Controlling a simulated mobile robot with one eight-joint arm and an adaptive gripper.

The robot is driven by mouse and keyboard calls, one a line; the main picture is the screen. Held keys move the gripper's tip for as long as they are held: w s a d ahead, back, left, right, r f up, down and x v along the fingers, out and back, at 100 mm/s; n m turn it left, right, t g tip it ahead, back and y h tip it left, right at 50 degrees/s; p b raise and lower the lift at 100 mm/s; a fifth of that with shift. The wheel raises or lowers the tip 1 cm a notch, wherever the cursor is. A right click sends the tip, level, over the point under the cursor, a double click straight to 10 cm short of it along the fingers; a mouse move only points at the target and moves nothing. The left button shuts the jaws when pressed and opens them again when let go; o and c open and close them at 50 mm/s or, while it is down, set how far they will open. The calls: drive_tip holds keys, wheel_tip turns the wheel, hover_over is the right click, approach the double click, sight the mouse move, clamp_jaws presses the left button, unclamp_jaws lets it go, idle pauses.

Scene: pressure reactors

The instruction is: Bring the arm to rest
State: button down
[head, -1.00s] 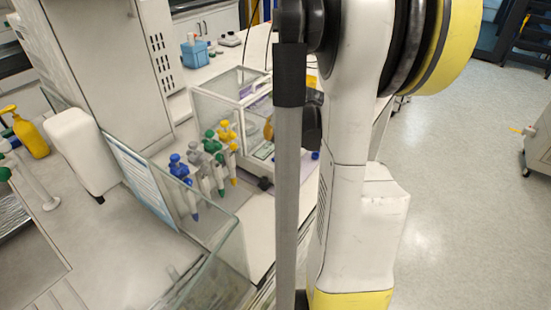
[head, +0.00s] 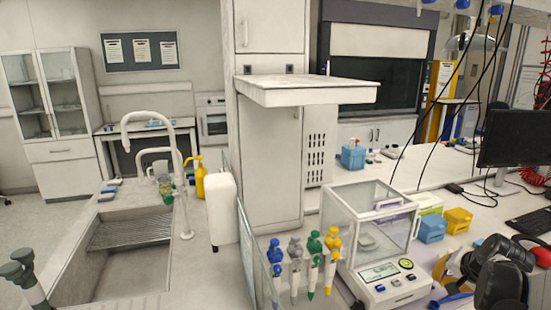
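My arm and gripper do not show clearly in the head view now. A dark rounded shape (head: 500,287) is cut off by the bottom edge at the lower right. I cannot tell whether it is lab gear or a part of me. No gripper fingers can be made out, and nothing is seen held.
A bench carries a glass-walled balance (head: 395,285), several colored pipettes (head: 314,260), blue (head: 432,229) and yellow (head: 458,219) boxes and a monitor (head: 515,138). A sink (head: 120,262) with a tall faucet (head: 180,175) is at left. A white canister (head: 221,208) stands beside it.

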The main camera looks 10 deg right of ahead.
drive_tip(key=a+r+n+y, duration=0.1)
drive_tip(key=a+r+n, duration=0.2)
drive_tip(key=a, duration=0.9)
drive_tip(key=a+r+n, duration=0.3)
drive_tip(key=a, duration=0.8)
drive_tip(key=s+a+n, duration=0.3)
drive_tip(key=s+a, duration=0.1)
drive_tip(key=a, duration=0.3)
drive_tip(key=s+a+n+y+b, duration=0.1)
drive_tip(key=s+a+n, duration=0.2)
drive_tip(key=s+a, duration=0.2)
drive_tip(key=a, duration=0.3)
drive_tip(key=shift+s+a+n+b, duration=0.25)
drive_tip(key=shift+s+n+b, duration=0.05)
